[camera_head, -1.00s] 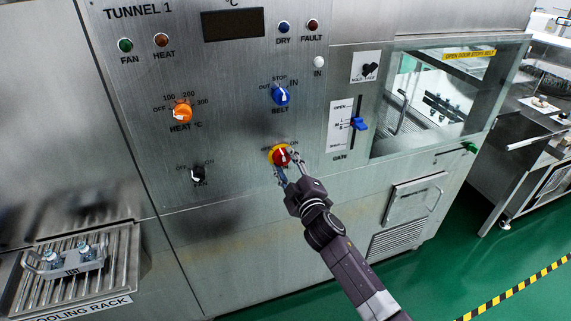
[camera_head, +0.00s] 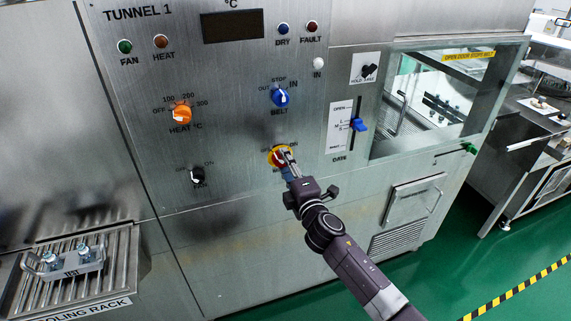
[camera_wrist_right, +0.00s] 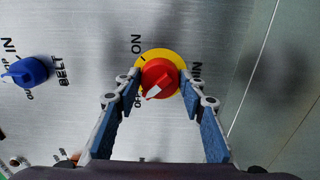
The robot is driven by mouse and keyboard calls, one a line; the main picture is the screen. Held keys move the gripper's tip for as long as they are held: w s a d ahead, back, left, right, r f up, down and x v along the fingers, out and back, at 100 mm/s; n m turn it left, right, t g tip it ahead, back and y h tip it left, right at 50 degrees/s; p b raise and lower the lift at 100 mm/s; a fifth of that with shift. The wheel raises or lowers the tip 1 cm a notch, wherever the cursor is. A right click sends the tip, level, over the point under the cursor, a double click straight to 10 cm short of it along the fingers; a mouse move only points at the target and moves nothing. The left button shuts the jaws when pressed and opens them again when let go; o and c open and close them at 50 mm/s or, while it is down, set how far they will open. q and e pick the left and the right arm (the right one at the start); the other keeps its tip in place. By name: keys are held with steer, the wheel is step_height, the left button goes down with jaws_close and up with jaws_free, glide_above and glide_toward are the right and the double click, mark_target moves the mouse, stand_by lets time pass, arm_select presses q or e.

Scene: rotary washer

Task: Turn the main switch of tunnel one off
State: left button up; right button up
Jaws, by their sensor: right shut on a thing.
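The red main switch (camera_head: 279,161) sits on a yellow round plate (camera_head: 273,154) low on the tunnel one panel. My right gripper (camera_head: 288,156) reaches it from below right and partly hides it in the head view. In the right wrist view the fingers of my right gripper (camera_wrist_right: 159,80) are on both sides of the red knob (camera_wrist_right: 160,72), shut on it. The knob's white pointer (camera_wrist_right: 153,91) aims to the lower left there, on the side of the partly hidden OFF lettering. The ON lettering is at the upper left. My left gripper is not in view.
The blue belt knob (camera_head: 281,96) is above the switch. The orange heat knob (camera_head: 181,114) and black fan knob (camera_head: 197,176) are to the left. The blue gate lever (camera_head: 358,125) and glass window (camera_head: 430,95) are to the right. A cooling rack (camera_head: 120,265) stands lower left.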

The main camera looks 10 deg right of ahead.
stand_by(0.4)
steer(key=o, duration=1.2)
steer(key=shift+c, duration=0.2)
steer(key=s+d, duration=0.1)
steer(key=s, duration=1.1)
steer(key=shift+d, duration=0.3)
